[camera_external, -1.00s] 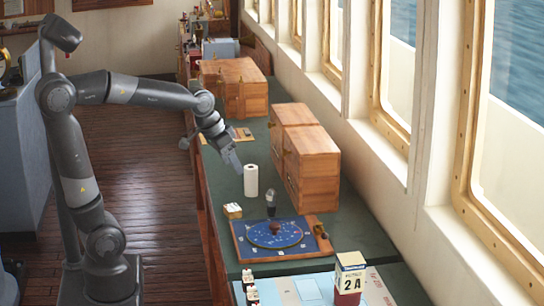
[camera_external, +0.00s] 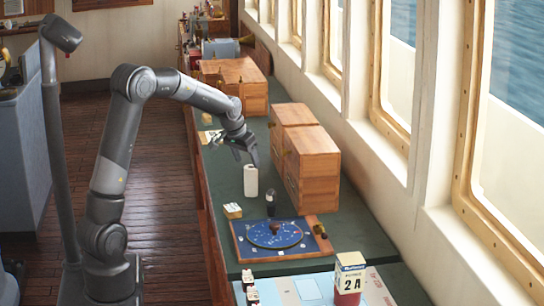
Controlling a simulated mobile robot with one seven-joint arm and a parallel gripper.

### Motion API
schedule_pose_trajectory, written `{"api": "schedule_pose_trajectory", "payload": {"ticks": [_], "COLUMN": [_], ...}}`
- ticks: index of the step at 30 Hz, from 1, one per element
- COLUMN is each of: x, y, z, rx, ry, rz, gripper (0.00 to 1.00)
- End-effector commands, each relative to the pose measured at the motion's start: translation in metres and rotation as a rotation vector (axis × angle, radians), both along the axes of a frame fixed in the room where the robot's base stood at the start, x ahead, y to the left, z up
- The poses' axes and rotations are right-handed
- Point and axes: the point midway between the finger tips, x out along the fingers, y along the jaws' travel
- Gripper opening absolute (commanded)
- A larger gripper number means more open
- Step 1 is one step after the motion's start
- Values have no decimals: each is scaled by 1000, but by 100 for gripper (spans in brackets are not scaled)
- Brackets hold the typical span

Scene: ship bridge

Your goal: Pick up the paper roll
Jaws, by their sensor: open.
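The paper roll (camera_external: 251,182) is a small white cylinder standing upright on the green counter top (camera_external: 228,183), left of the wooden boxes. My gripper (camera_external: 247,160) is open, just above and behind the roll's top in the picture. Its fingers point down toward the roll, and one finger overlaps the roll's upper edge in view. I cannot tell whether it touches the roll.
Wooden cabinets (camera_external: 311,166) stand close on the right of the roll. A blue dial board (camera_external: 275,236), a dark-topped upright object (camera_external: 270,202) and a small pale box (camera_external: 232,210) are in front. A wooden chest (camera_external: 235,84) stands behind.

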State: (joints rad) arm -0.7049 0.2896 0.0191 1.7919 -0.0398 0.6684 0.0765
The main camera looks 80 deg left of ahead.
Motion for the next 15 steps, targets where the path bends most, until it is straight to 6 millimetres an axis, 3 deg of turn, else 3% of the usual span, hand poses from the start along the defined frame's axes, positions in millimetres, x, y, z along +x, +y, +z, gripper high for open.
{"api": "schedule_pose_trajectory", "payload": {"ticks": [3, 10, 15], "x": [6, 11, 19], "y": [4, 8, 15], "z": [-19, -35, -59], "rx": [-2, -2, -2], "ry": [2, 1, 2], "rz": [-1, -1, 0], "gripper": [67, 67, 67]}}
